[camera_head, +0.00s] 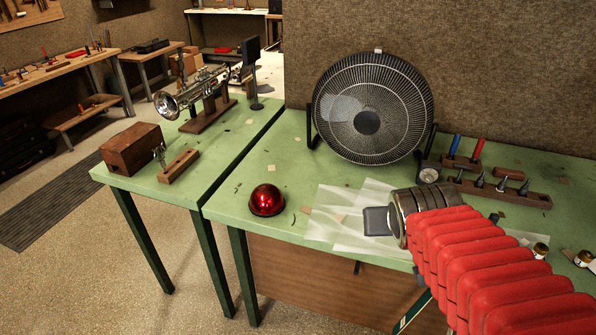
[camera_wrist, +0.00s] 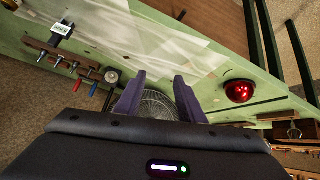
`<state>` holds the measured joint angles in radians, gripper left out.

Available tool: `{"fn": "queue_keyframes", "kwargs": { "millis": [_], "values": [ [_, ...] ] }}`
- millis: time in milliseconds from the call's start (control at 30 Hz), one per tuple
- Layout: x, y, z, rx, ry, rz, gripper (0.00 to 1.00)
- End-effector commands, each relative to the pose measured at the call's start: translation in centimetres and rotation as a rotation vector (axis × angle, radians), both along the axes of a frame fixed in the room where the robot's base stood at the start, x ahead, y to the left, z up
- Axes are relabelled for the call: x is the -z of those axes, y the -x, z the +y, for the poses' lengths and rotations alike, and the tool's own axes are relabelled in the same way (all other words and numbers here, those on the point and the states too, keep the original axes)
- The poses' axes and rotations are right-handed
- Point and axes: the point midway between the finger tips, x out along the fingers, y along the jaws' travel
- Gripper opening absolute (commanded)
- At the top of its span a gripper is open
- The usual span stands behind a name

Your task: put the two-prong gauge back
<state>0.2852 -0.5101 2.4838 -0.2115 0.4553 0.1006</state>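My gripper (camera_wrist: 161,79) is open in the wrist view, with its two dark fingers apart and nothing between them. In the head view my gripper (camera_head: 378,221) is over the pale sheets at the bench's front, and one finger face shows. A small round dial gauge (camera_head: 429,175) stands by the fan's right foot, beyond my gripper. It also shows in the wrist view (camera_wrist: 112,76), left of my fingers and apart from them. I cannot tell whether it has two prongs. A long wooden rack (camera_head: 524,197) with several pointed pieces lies to its right.
A fan (camera_head: 372,108) stands at the back of the green bench (camera_head: 262,172). A shiny red dome (camera_head: 267,200) sits at the front left. Blue- and red-handled tools (camera_head: 477,149) stand near the gauge. A trumpet (camera_head: 187,95) and wooden box (camera_head: 131,148) are on the left table.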

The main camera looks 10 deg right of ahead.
Motion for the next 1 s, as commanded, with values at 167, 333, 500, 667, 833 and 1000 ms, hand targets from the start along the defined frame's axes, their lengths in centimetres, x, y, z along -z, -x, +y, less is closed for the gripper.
{"fn": "queue_keyframes", "kwargs": {
  "millis": [167,333,500,667,833,1000],
  "values": [
    [-0.6,3.5,6.7,-0.115,-0.072,0.084,0.35],
    [-0.7,7.2,11.6,-0.219,-0.133,0.164,0.35],
    [-0.7,9.0,13.2,-0.263,-0.158,0.204,0.35],
    [-0.7,9.0,13.3,-0.264,-0.159,0.207,0.35],
    [-0.7,9.0,13.2,-0.263,-0.159,0.206,0.35],
    [-0.7,9.0,13.2,-0.263,-0.159,0.206,0.35]
  ]
}}
